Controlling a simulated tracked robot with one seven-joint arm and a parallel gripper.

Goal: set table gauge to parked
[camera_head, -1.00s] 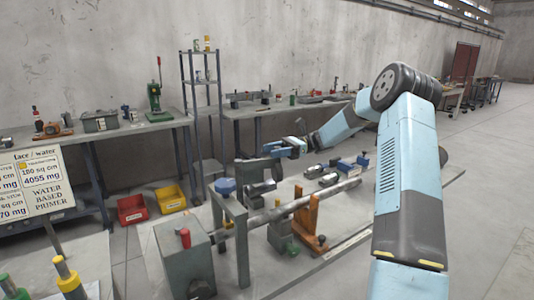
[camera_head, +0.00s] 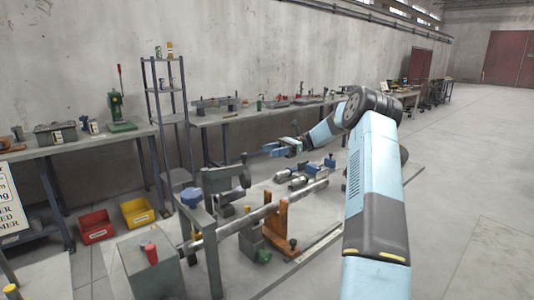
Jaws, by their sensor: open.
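The auger positioner stands on a low pale platform (camera_head: 325,225). Its long grey shaft (camera_head: 262,213) lies slanted across supports, among them an orange bracket (camera_head: 276,232) and a grey-green block (camera_head: 250,238). A grey upright unit (camera_head: 220,180) with a rounded head stands behind the shaft's left part. A blue knob (camera_head: 191,196) sits atop the grey frame at the left. I cannot tell which part is the table gauge; no parked mark is readable. My gripper (camera_head: 268,150) is open and looks empty, in the air right of the upright unit, jaws pointing left.
A grey box with a red knob (camera_head: 150,252) stands at front left. Blue and silver clamp-like parts (camera_head: 300,180) lie behind the shaft. Benches (camera_head: 225,118) with tools line the wall. Red (camera_head: 95,226) and yellow (camera_head: 137,211) bins sit on the floor. Open floor lies at right.

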